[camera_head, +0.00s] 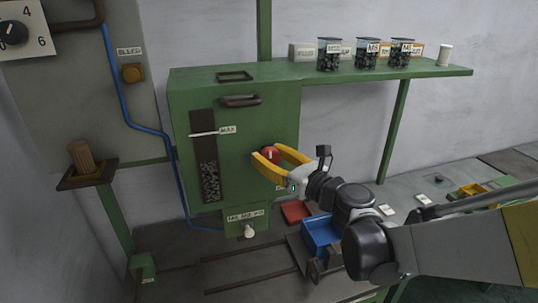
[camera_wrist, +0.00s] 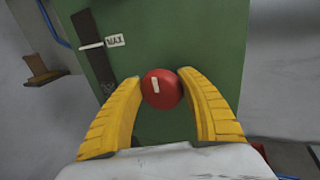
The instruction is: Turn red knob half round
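The red knob (camera_head: 270,154) is on the front of the green machine box (camera_head: 245,185), right of a dark level window. In the wrist view the red knob (camera_wrist: 162,90) is round, with a short white mark on its face, left of centre and near upright. My gripper (camera_head: 267,157) has yellow fingers that reach to either side of the knob. In the wrist view my gripper (camera_wrist: 160,88) has its fingertips beside the knob, close on both sides. I cannot tell for sure whether both fingertips press on it.
A blue hose (camera_head: 136,120) runs left of the box. A shelf (camera_head: 430,72) with jars (camera_head: 367,54) is at upper right. A small white knob (camera_head: 249,232) is below the box. A blue bin (camera_head: 320,236) and a red tray (camera_head: 296,211) lie beneath my arm.

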